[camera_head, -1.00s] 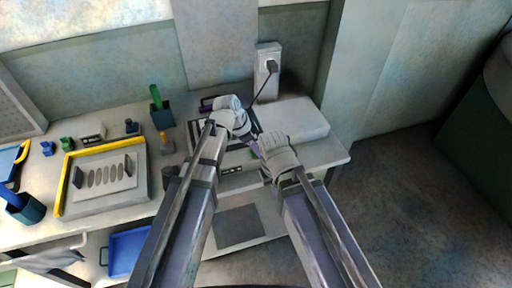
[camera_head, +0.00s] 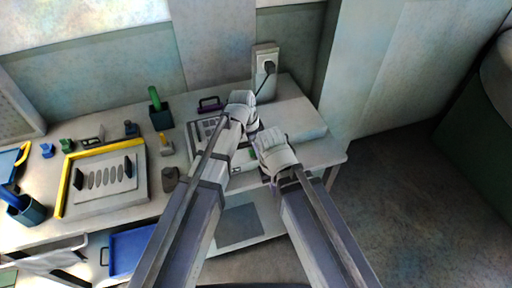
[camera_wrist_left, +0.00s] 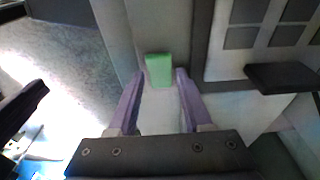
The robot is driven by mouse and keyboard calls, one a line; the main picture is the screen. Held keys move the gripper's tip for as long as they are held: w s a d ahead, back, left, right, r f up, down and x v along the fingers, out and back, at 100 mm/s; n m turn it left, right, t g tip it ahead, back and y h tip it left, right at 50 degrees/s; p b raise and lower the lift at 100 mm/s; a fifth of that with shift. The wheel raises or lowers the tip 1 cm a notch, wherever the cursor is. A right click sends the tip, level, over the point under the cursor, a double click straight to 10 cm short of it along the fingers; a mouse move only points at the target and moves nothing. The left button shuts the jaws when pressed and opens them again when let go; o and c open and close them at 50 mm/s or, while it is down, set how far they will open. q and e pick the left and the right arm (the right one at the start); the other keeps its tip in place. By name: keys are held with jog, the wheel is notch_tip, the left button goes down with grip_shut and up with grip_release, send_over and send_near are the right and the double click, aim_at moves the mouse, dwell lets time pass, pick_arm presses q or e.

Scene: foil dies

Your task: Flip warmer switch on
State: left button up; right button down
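The warmer (camera_head: 205,130), a light box with a grid of dark cells on top, stands near the table's front edge, partly hidden by my arms. Its dark grid (camera_wrist_left: 245,38) shows at the upper right in the left wrist view. A small green block (camera_wrist_left: 158,70), which looks like the switch, sits on a pale face there. My left gripper (camera_wrist_left: 160,76) is open, its purple fingertips on either side of the green block; contact cannot be told. In the head view my left gripper (camera_head: 243,112) is over the warmer. My right gripper (camera_head: 274,152) is beside it, fingers mostly hidden.
A wall outlet (camera_head: 265,62) with a plugged-in cord is behind. A pale slab (camera_head: 298,122) lies at the right. A yellow-edged tray (camera_head: 68,180), a green-handled tool (camera_head: 154,97) in a dark holder and a dark pot (camera_head: 170,178) stand left. A blue bin (camera_head: 130,250) is below.

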aim_at(252, 152)
pick_arm(q)
jog(key=r+p, duration=0.2)
jog(key=a+r+p, duration=0.1)
jog(key=r+p, duration=0.4)
jog(key=shift+s+a+r+p, duration=0.2)
jog(key=shift+s+r+p, duration=0.05)
jog(key=shift+r+p, duration=0.15)
dwell(0.4)
